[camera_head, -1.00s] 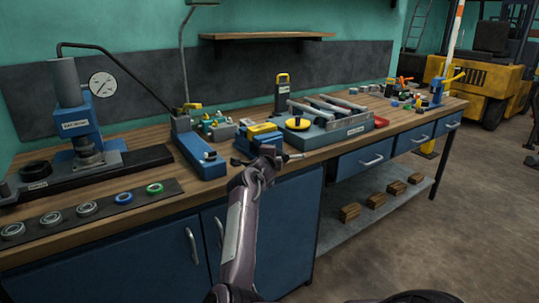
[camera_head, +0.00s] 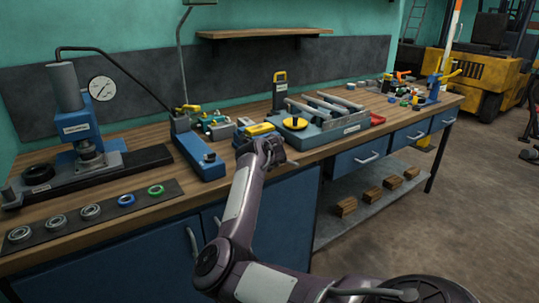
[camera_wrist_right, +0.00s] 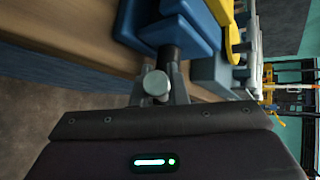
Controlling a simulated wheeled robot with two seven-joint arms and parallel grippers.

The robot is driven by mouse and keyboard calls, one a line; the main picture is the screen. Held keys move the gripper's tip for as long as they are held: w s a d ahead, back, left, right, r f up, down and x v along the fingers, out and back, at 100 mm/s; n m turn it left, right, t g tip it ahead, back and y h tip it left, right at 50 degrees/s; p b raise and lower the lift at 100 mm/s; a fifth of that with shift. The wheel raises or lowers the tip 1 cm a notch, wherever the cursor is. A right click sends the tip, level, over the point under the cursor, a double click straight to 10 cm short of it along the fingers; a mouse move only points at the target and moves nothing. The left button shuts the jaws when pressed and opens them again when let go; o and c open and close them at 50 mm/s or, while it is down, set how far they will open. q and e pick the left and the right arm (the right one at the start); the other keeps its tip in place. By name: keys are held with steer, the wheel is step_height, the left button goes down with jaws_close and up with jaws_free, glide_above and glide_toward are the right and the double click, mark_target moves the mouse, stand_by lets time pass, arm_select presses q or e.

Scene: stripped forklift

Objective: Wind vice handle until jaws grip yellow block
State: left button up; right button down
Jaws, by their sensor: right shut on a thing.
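The blue vice (camera_wrist_right: 190,25) stands at the bench's front edge. In the head view my right arm partly hides it. The yellow block (camera_head: 258,129) shows at its top; a yellow piece also shows in the wrist view (camera_wrist_right: 224,20). I cannot tell whether the jaws touch the block. A dark screw (camera_wrist_right: 180,52) comes out of the vice towards me. My right gripper (camera_head: 272,155) is at the vice's front, shut on the grey vice handle, whose round end (camera_wrist_right: 155,83) shows between the fingers. My left gripper is not in view.
A blue fixture with a yellow knob (camera_head: 294,123) stands close right of the vice. A long blue tool (camera_head: 198,155) lies to its left. A press (camera_head: 80,130) and a strip of rings (camera_head: 90,212) are further left. Open floor (camera_head: 470,200) lies at right.

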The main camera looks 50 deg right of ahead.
steer(key=shift+s+d+f, duration=0.15)
steer(key=shift+s+f, duration=0.2)
steer(key=shift+f, duration=0.1)
steer(key=c, duration=1.8)
jaws_free()
steer(key=shift+c, duration=0.2)
steer(key=o, duration=0.4)
steer(key=shift+s+r, duration=0.2)
steer(key=shift+r, duration=0.05)
steer(key=shift+d, duration=0.15)
steer(key=shift+a, duration=0.2)
steer(key=shift+s+a+r, duration=0.1)
steer(key=shift+a+r, duration=0.15)
steer(key=shift+a, duration=0.05)
steer(key=v, duration=0.6)
steer(key=shift+s+a+r, duration=0.1)
steer(key=shift+s+r, duration=0.05)
steer(key=shift+s, duration=0.25)
